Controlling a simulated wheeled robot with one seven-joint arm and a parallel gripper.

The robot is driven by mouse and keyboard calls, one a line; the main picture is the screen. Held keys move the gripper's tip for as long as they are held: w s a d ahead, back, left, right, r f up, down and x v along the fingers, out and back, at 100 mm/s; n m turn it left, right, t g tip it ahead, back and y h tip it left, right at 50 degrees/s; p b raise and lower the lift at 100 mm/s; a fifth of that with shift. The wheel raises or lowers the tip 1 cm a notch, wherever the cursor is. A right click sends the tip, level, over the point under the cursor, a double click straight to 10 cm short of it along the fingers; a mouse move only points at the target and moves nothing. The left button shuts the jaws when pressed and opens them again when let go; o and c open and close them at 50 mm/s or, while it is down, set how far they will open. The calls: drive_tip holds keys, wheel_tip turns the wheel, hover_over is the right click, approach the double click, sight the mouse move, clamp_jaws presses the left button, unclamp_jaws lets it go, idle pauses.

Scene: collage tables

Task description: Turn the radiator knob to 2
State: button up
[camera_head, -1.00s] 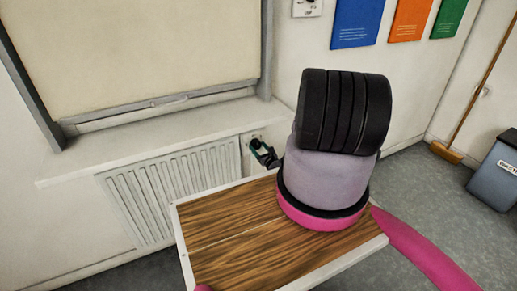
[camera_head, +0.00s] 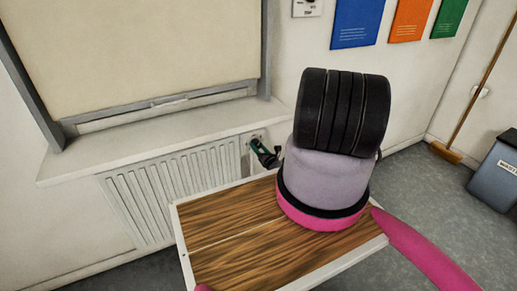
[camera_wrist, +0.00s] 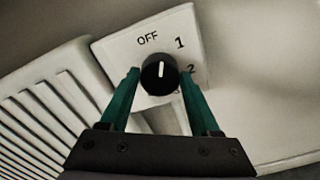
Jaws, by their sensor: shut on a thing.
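The radiator knob (camera_wrist: 158,76) is round and black with a white pointer line. It sits on a white plate (camera_wrist: 115,50) marked OFF, 1, 2 and a partly hidden 3. The pointer is straight up in the wrist view, between OFF at upper left and 1 at upper right. The 2 is to the right of the knob. My gripper (camera_wrist: 161,73) has its green fingers on both sides of the knob and is shut on it. In the head view my gripper (camera_head: 265,153) is at the wall beside the radiator; my arm hides part of the area.
The white ribbed radiator (camera_head: 165,190) stands left of the knob, under a window sill (camera_head: 150,140). A broom (camera_head: 480,90) and a grey waste bin (camera_head: 495,175) stand at the right. Floor is clear between them and my body.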

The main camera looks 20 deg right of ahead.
drive_tip(key=m, duration=0.4)
drive_tip(key=shift+s+f+m, duration=0.1)
drive_tip(key=shift+m, duration=0.2)
drive_tip(key=m, duration=0.3)
drive_tip(key=shift+m, duration=0.3)
drive_tip(key=m, duration=0.4)
drive_tip(key=shift+m, duration=2.1)
drive_tip(key=o, duration=1.4)
drive_tip(key=shift+c, duration=0.2)
